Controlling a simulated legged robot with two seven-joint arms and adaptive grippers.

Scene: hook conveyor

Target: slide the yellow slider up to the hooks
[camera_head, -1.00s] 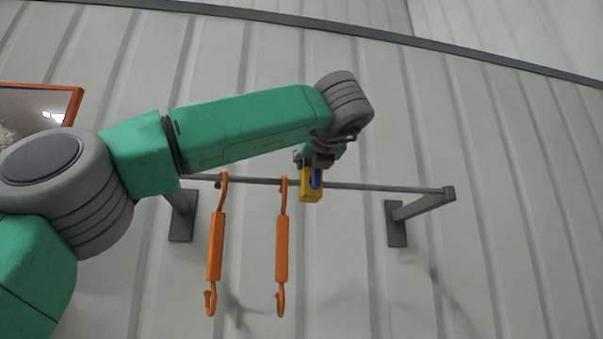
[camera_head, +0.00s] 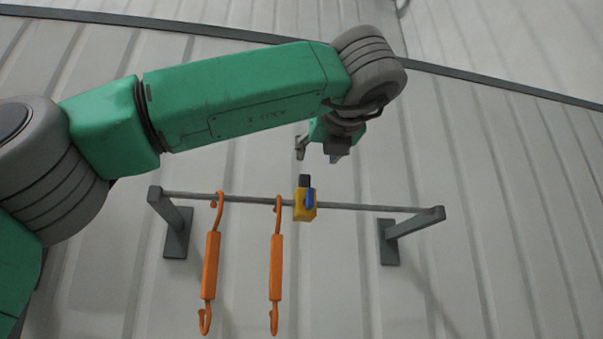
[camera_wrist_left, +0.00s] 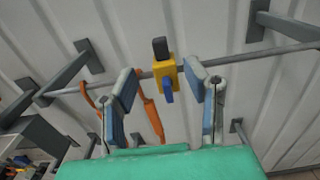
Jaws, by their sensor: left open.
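The yellow slider (camera_head: 304,208), with a dark block on top and a blue part on its front, sits on the grey rail (camera_head: 365,207), just right of the right-hand hook. Two orange hooks hang from the rail, the left one (camera_head: 211,265) and the right one (camera_head: 276,268). My left gripper (camera_head: 318,152) is open and empty above the slider, apart from it. In the left wrist view the slider (camera_wrist_left: 166,76) shows between the open fingers (camera_wrist_left: 162,85), beyond their tips. My right gripper is not in view.
The rail is held by wall brackets at the left (camera_head: 175,225) and right (camera_head: 408,232). The rail is bare between the slider and the right bracket. A ribbed pale wall (camera_head: 500,200) stands behind.

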